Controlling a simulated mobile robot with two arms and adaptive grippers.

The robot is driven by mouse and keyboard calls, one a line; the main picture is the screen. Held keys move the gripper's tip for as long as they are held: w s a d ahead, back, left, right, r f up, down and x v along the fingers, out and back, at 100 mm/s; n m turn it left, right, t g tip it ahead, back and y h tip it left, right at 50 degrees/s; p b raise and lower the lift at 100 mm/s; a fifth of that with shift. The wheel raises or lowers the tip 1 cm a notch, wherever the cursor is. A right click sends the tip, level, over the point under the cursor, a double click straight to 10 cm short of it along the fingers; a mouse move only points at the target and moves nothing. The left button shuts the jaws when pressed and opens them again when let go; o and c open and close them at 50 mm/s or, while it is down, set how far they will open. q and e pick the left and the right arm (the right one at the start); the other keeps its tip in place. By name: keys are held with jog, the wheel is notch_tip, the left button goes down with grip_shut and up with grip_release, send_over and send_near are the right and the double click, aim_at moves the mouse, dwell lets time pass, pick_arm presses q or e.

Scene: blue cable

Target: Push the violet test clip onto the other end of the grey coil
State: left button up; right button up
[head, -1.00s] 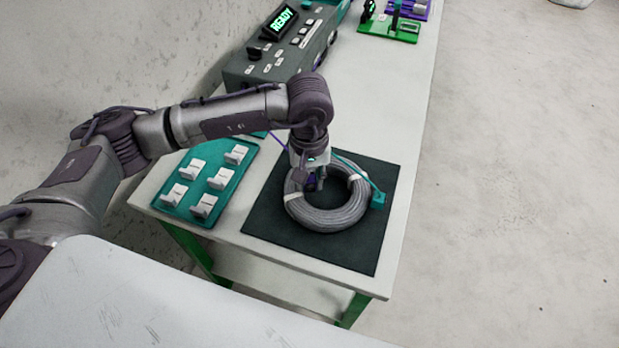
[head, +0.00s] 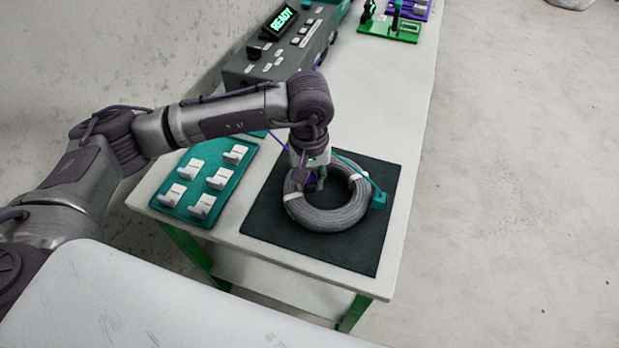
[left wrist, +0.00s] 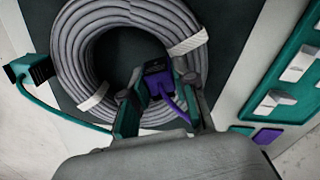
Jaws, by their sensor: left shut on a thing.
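The grey coil (head: 330,218) lies flat on a dark mat (head: 272,232), bound with white bands. My left gripper (head: 318,184) points down at the coil's inner left part. In the left wrist view it is shut on the violet test clip (left wrist: 158,79), whose violet lead runs back between the fingers. The clip's front is at the coil's inner edge in that view; whether it touches a coil end I cannot tell. A teal clip (head: 379,200) with a teal lead sits at the coil's right side, also seen in the left wrist view (left wrist: 28,68). My right gripper is not in view.
A teal board (head: 190,209) with several white holders stands left of the mat. A grey tester (head: 270,68) with a lit READY screen is behind. Green and violet fixtures (head: 390,27) stand at the far end. The table's right strip is clear.

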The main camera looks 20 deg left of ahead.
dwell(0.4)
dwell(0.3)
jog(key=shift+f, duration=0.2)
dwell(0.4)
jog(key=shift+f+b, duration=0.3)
jog(key=shift+b, duration=0.2)
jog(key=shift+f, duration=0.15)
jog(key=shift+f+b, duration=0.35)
jog(key=shift+b, duration=0.15)
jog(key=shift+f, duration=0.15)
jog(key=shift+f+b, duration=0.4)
jog(key=shift+b, duration=0.2)
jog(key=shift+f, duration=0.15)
dwell(0.3)
